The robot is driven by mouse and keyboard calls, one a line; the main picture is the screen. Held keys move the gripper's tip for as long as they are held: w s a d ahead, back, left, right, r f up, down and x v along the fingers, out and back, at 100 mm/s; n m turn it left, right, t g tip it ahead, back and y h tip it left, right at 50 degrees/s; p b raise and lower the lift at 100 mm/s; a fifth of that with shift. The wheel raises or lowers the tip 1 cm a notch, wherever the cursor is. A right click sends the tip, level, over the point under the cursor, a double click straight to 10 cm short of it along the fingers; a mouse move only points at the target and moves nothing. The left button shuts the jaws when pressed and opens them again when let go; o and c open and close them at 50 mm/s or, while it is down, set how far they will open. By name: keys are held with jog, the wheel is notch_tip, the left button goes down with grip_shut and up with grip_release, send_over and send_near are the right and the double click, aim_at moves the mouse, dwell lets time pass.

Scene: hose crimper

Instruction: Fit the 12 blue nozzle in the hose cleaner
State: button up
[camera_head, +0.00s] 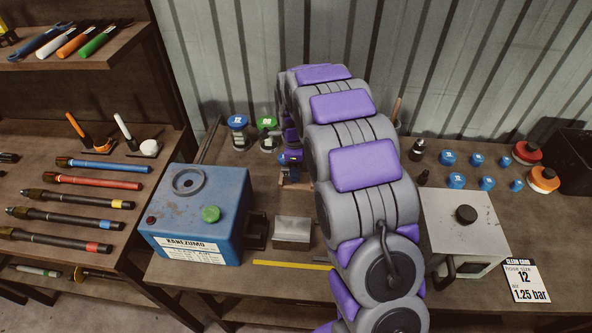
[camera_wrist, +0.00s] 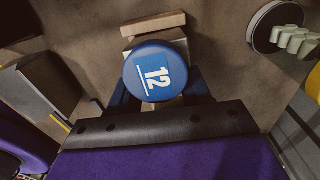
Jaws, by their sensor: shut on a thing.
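A round blue piece marked 12, which looks like the blue nozzle (camera_wrist: 148,65), sits between the dark blue fingers of my gripper (camera_wrist: 157,90) in the wrist view. My gripper is shut on it. A pale block (camera_wrist: 153,24) shows just beyond the blue face. In the head view my gripper (camera_head: 291,160) is low at the back of the bench, left of my arm, with wood-coloured parts beneath it. Whether the nozzle touches those parts cannot be told. I cannot pick out the hose cleaner with certainty; my arm hides part of the bench.
Blue-topped (camera_head: 237,122) and green-topped (camera_head: 265,122) pieces stand left of my gripper. A blue machine (camera_head: 195,215) and a grey box (camera_head: 291,232) stand nearer. Right of my arm are a pale machine (camera_head: 464,225), several small blue caps (camera_head: 448,158) and a card (camera_head: 526,281) reading 12.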

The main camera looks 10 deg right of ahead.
jog(key=shift+s+a, duration=0.1)
jog(key=shift+a, duration=0.45)
jog(key=shift+c, duration=0.7)
jog(key=shift+d+f, duration=0.25)
jog(key=shift+d, duration=0.35)
jog(key=c, duration=0.4)
jog(key=shift+a, duration=0.2)
grip_shut()
jog(key=shift+r, duration=0.1)
